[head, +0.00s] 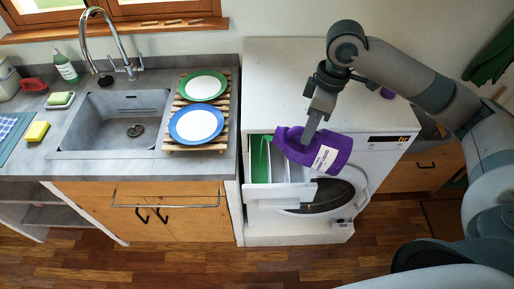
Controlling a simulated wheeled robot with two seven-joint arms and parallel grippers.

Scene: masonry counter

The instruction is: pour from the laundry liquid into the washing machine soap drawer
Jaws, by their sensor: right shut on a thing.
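The laundry liquid (332,154) is a purple bottle with a white label. My right gripper (313,128) is shut on it and holds it tilted well over, nearly on its side, its narrow end to the left. The bottle is above the right part of the open soap drawer (300,191) of the white washing machine (290,84). Green and white compartments show in the drawer, left of the bottle. The bottle hides part of the drawer and the machine's front. My left gripper is not in view.
A purple cap (387,92) lies on the machine top, partly behind my right arm. A wooden rack (226,118) with a green-rimmed plate (203,85) and a blue-rimmed plate (196,124) stands left of the machine, beside the sink (95,130). The machine top is mostly clear.

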